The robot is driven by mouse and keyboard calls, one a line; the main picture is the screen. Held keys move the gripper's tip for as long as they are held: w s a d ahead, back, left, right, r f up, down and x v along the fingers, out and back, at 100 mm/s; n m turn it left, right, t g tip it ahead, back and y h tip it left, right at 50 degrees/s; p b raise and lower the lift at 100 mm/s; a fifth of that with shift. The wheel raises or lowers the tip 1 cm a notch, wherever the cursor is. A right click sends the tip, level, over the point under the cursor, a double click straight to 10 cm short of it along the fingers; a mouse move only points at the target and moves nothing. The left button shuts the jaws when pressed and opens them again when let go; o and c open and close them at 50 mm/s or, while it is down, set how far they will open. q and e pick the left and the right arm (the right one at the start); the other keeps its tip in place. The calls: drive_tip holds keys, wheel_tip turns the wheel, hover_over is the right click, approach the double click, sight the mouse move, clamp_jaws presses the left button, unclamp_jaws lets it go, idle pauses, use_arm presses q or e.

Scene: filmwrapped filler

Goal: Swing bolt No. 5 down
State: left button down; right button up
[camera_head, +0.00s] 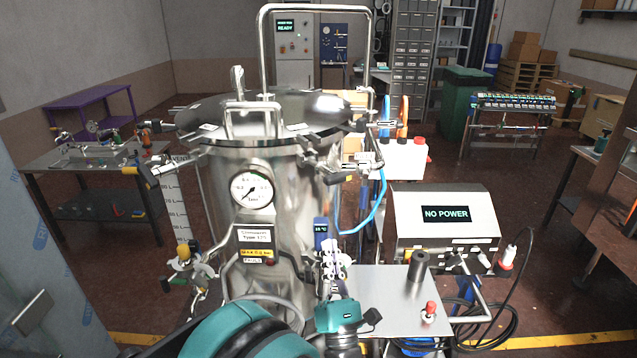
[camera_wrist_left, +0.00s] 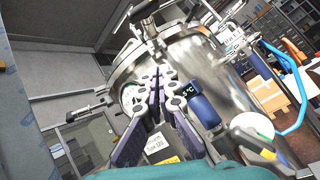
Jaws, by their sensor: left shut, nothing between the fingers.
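A steel vessel (camera_head: 290,205) with a domed lid (camera_head: 265,108) stands in front of me. Swing bolts sit around its rim: one at the far left (camera_head: 160,125), one at the front left (camera_head: 158,172), one at the front right (camera_head: 332,176) and one at the right (camera_head: 382,125). They stick outward from the rim; I cannot read any number, so I cannot tell which is No. 5. My left gripper (camera_head: 333,248) is shut and empty, below the front-right bolt, in front of the vessel wall. In the wrist view, the shut fingers (camera_wrist_left: 158,86) partly cover the gauge. My right gripper is not in view.
A pressure gauge (camera_head: 252,190) and labels are on the vessel's front. A blue hose (camera_head: 372,212) hangs at its right. A "NO POWER" box (camera_head: 445,215) and a steel side plate (camera_head: 385,300) stand to the right. A tall handle frame (camera_head: 315,8) rises above the lid.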

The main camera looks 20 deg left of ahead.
sight(326, 171)
use_arm(q)
drive_tip(key=w+a+r+n+y+p, duration=0.1)
drive_tip(key=w+a+r+p, duration=0.1)
drive_tip(key=w+r, duration=0.5)
drive_tip(key=shift+w+a+r, duration=0.4)
drive_tip(key=shift+a+r, duration=0.35)
drive_tip(key=shift+r, duration=0.55)
